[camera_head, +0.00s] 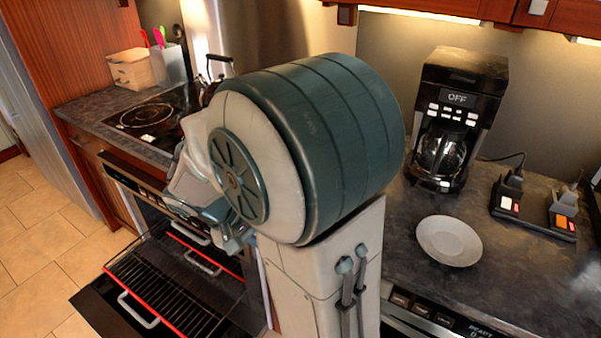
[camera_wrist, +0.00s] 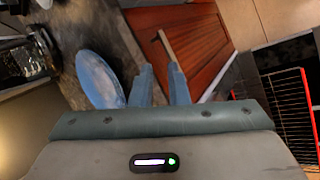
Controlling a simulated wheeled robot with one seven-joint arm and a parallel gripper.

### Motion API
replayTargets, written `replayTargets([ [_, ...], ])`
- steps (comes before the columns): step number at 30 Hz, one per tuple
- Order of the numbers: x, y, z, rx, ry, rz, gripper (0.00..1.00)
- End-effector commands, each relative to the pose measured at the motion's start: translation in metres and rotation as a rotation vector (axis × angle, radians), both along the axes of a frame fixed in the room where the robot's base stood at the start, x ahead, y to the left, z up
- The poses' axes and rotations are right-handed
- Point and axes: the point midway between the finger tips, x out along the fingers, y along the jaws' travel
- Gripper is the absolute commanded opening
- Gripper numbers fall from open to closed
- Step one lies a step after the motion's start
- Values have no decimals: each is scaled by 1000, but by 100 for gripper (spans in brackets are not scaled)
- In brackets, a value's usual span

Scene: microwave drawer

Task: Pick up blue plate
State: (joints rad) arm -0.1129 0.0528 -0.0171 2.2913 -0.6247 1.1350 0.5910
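In the wrist view, a blue plate (camera_wrist: 98,80) lies at the left, near the edge of a dark counter. My gripper (camera_wrist: 160,85) points toward that edge with its two fingers apart and nothing visible between them. The plate is to the left of the left finger, and its right rim meets that finger in the picture; I cannot tell if they touch. In the head view, a pale grey plate (camera_head: 449,240) lies on the right counter; I cannot tell whether it is the same plate. My arm covers the middle of that view.
A coffee maker (camera_head: 456,120) stands behind the pale plate. Black devices (camera_head: 534,207) sit to its right. An open oven door and red-edged rack (camera_head: 170,285) jut out at lower left. A stovetop (camera_head: 150,118) is behind. Wooden cabinet fronts (camera_wrist: 190,45) lie beyond my fingers.

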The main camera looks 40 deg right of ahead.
Motion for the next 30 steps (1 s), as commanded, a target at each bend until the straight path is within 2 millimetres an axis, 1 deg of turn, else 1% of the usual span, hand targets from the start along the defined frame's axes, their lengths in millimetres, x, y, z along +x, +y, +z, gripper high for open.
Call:
replayTargets([
  [1, 11, -6, 2, -71, 26, 2, 14],
  [6, 49, -22, -1, -307, 40, 22, 14],
  [9, 69, -27, -3, -418, 26, 46, 14],
  [13, 88, -29, -7, -512, 2, 73, 14],
  [17, 97, -32, -10, -558, -14, 86, 14],
  [20, 98, -42, -13, -569, -16, 87, 14],
  [27, 92, -85, -31, -567, -13, 86, 14],
  [30, 92, -99, -38, -567, -16, 87, 14],
])
